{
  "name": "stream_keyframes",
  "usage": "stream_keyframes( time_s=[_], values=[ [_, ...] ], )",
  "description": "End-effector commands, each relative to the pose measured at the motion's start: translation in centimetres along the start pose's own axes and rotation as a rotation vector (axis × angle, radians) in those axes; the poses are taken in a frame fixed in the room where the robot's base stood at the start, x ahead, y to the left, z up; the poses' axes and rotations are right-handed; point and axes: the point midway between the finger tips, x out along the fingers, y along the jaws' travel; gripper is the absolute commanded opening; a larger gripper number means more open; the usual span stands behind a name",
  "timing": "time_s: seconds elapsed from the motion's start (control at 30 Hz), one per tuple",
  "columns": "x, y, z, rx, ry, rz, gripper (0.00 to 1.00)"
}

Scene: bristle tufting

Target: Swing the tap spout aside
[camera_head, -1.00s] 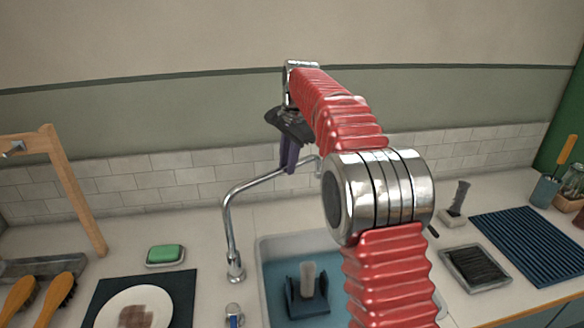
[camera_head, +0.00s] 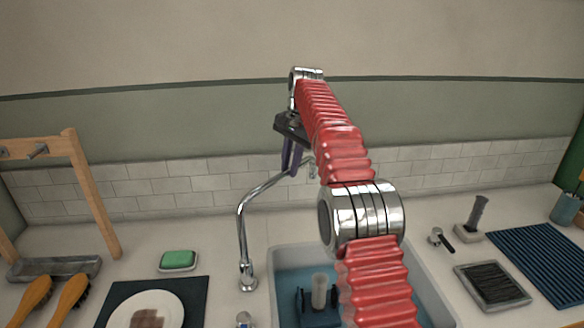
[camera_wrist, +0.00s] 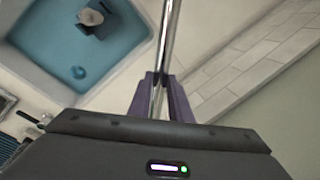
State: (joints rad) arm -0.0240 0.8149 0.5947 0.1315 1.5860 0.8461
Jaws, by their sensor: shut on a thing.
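The chrome tap spout (camera_head: 258,195) rises from its base (camera_head: 247,276) on the counter left of the sink and reaches up and to the right, toward the tiled back wall. My gripper (camera_head: 291,168) is at the spout's upper far part, with its purple fingers pointing down. In the wrist view the purple fingers of my gripper (camera_wrist: 160,98) stand on either side of the chrome spout (camera_wrist: 168,35) and are shut on it. The spout's tip is partly hidden behind my red arm in the head view.
The sink (camera_head: 275,262) holds a dark blue holder (camera_head: 318,312) with a pale upright piece. A green soap (camera_head: 178,258), a plate (camera_head: 150,308) on a dark mat and a wooden frame (camera_head: 90,190) are left. A dark tray (camera_head: 492,286) and ribbed blue mat (camera_head: 540,262) are right.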

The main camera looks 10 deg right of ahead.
Motion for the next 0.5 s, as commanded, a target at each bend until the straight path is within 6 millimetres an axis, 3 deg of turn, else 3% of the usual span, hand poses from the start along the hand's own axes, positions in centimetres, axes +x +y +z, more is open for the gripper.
stream_keyframes(
  time_s=[0.5],
  values=[
    [0.2,-1.2,-0.1,-0.061,-0.009,-0.002,0.0]
  ],
)
